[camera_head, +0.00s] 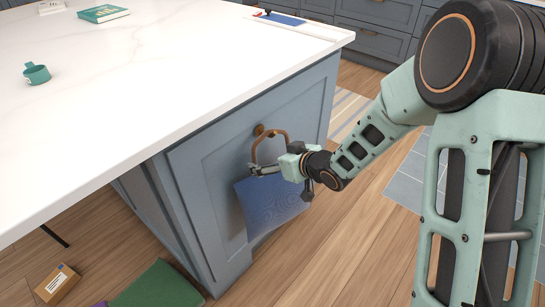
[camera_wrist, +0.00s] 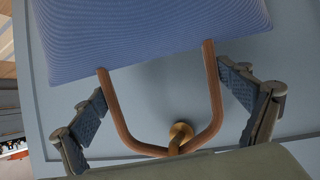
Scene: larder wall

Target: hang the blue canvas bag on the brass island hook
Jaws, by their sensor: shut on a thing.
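The blue canvas bag (camera_head: 270,208) hangs below my gripper in front of the island's blue-grey side panel. Its stiff brown handle (camera_head: 283,135) arches upward. In the wrist view the bag (camera_wrist: 150,30) is at the top and the handle (camera_wrist: 128,130) loops downward. My gripper (camera_head: 268,170) is shut on the handle, with one finger at each outer side of the loop in the wrist view (camera_wrist: 162,82). The brass island hook (camera_head: 259,130) is at the top of the loop. In the wrist view the hook (camera_wrist: 181,131) overlaps the loop's bend; I cannot tell whether it bears the handle.
The white island top (camera_head: 150,75) overhangs the panel above the hook. On the floor are a small brown box (camera_head: 57,284) and a green item (camera_head: 158,288). Wooden floor is clear right of the bag.

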